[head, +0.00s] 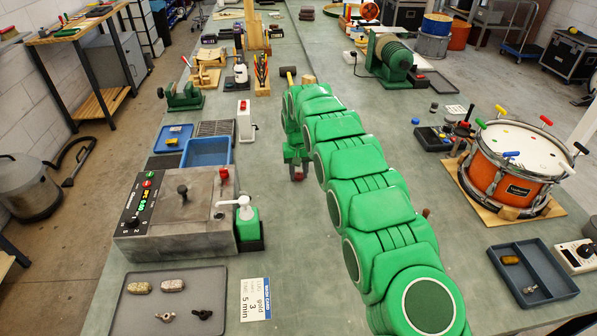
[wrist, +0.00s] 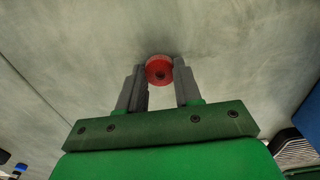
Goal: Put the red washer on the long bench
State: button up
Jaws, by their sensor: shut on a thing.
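The red washer (wrist: 160,63) is a small round disc with a dark centre hole, held between the two grey fingertips of my gripper (wrist: 159,76) in the wrist view. My gripper is shut on it. In the head view my gripper (head: 298,175) is low over the long bench (head: 285,235), partly hidden by my green arm, and only a small reddish spot shows at its tip. The bench has a grey-green top, which fills the background of the wrist view. I cannot tell whether the washer touches it.
A grey machine with a control panel (head: 180,215), a blue tray (head: 207,152) and a red-topped white block (head: 245,121) stand left of my gripper. An orange drum (head: 514,165) and a divided tray (head: 532,273) stand on the right. Bare bench surrounds my gripper.

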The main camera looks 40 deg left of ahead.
aim_at(299, 174)
jog(key=shift+f, duration=0.15)
jog(key=o, duration=1)
notch_tip(299, 174, up, 12)
jog(key=shift+r, duration=0.2)
